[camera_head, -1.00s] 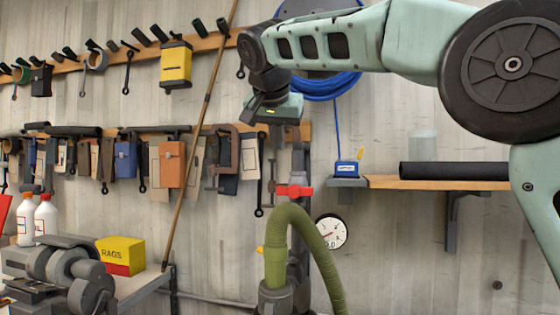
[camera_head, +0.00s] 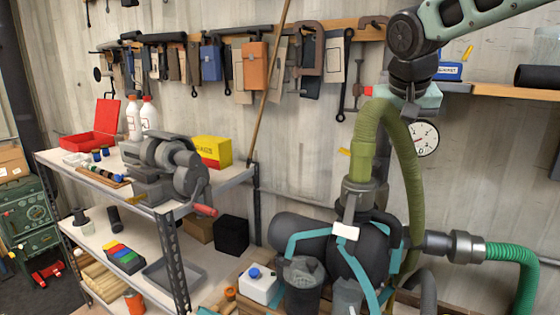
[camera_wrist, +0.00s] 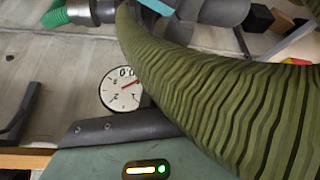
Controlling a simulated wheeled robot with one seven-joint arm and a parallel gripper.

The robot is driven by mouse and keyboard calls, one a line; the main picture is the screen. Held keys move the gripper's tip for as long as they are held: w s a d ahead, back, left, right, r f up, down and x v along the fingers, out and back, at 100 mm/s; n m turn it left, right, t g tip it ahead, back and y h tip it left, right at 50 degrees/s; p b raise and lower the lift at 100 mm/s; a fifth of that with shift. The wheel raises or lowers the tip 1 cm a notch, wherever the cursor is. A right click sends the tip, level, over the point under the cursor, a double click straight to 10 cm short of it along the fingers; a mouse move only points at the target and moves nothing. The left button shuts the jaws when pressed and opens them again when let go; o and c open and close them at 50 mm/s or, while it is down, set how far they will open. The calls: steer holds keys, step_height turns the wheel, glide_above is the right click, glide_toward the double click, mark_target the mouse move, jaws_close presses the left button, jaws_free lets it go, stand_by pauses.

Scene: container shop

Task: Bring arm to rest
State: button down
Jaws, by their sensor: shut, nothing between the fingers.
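My arm comes in from the upper right in the head view, light green with dark joints. My gripper (camera_head: 410,107) hangs at its end, small and partly lost against the green hose, with nothing seen in it. It appears beside the top bend of the olive-green ribbed hose (camera_head: 370,130); I cannot tell whether they touch. In the wrist view the hose (camera_wrist: 225,100) fills the right side, close to the camera. My gripper's dark part shows at the lower left of that view.
A round gauge (camera_head: 425,138) hangs on the wall right of the hose. A wooden shelf (camera_head: 510,92) is at the upper right. A black tank with teal straps (camera_head: 355,245) stands below. Tools hang on the wall.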

steer(key=s+d+f+g+y, duration=0.1)
steer(key=s+d+f, duration=0.2)
steer(key=s+f, duration=0.45)
steer(key=s+d+f+n+g, duration=0.1)
steer(key=s+d+f, duration=0.2)
steer(key=s+f, duration=0.45)
steer(key=s+d+f+g+y, duration=0.1)
steer(key=s+d+f, duration=0.2)
steer(key=s+f, duration=0.4)
steer(key=s+a+f+n+g+b, duration=0.1)
steer(key=s+a+f+n+b, duration=0.3)
steer(key=a, duration=0.5)
steer(key=s+a+f+n+g+b, duration=0.1)
steer(key=s+a+f+n+b, duration=0.3)
steer(key=s+a+b, duration=0.3)
steer(key=s+a+f, duration=0.1)
steer(key=a, duration=0.2)
steer(key=shift+f+b, duration=0.3)
steer(key=shift+f, duration=0.05)
